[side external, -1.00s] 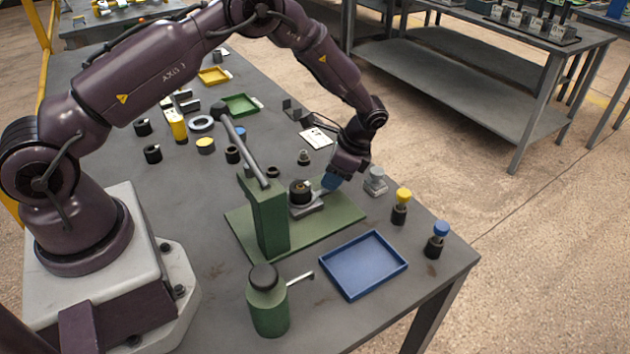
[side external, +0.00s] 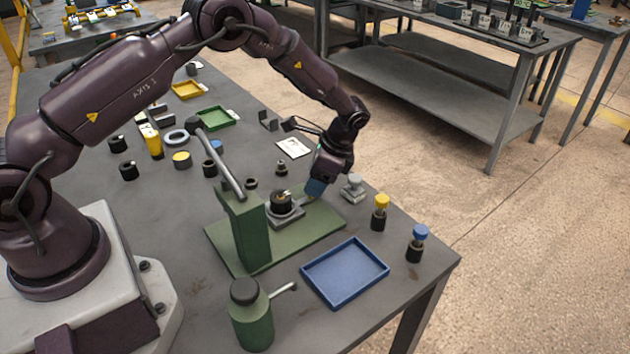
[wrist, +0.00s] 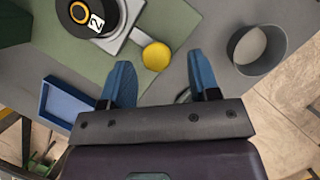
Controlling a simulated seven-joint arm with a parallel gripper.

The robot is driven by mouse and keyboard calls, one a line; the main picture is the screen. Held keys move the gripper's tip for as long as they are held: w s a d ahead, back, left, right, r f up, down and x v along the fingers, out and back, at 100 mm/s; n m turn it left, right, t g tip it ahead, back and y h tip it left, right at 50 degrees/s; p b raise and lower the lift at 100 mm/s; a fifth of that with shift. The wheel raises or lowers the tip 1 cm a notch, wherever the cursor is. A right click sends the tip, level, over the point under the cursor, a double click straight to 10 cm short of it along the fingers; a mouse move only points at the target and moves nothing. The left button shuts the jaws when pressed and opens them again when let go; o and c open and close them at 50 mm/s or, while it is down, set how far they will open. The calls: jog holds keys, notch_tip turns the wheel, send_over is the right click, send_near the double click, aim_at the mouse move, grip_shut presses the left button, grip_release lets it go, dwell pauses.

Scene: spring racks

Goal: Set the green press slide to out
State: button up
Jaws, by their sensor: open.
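The green press (side external: 246,230) has a tall column, a long grey lever and a flat base plate (side external: 326,224). Its grey slide (side external: 286,217) lies on the base next to the column and carries a black cylinder (side external: 281,201). In the wrist view the cylinder (wrist: 88,16) shows a yellow ring and a "2" label, and a short rod runs from the slide (wrist: 118,40) to a yellow ball knob (wrist: 156,56). My gripper (wrist: 163,72) is open and empty, with the knob just ahead of the gap between its blue fingers. In the side view my gripper (side external: 316,187) is low beside the slide.
A blue tray (side external: 345,271) lies in front of the press. A grey round piece (side external: 353,188) stands close right of my gripper, with yellow-topped (side external: 380,212) and blue-topped (side external: 417,243) black pieces beyond. A green bottle (side external: 251,315) stands at the front.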

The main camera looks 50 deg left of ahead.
jog(key=v, duration=1.1)
jog(key=shift+r, duration=0.3)
jog(key=shift+w+d, duration=0.1)
jog(key=shift+w, duration=0.05)
jog(key=s+r+n+t+h, duration=0.1)
jog(key=s+r+n+t, duration=0.2)
jog(key=s+r, duration=0.3)
jog(key=s+r+n+t+h, duration=0.1)
jog(key=s+r+n+t, duration=0.2)
jog(key=s+r, duration=0.4)
jog(key=s+d+r+n+t+h, duration=0.1)
jog(key=s+r, duration=0.5)
jog(key=s, duration=1)
jog(key=shift+r+n+t, duration=0.3)
jog(key=shift+n+t, duration=0.6)
jog(key=shift+n, duration=0.1)
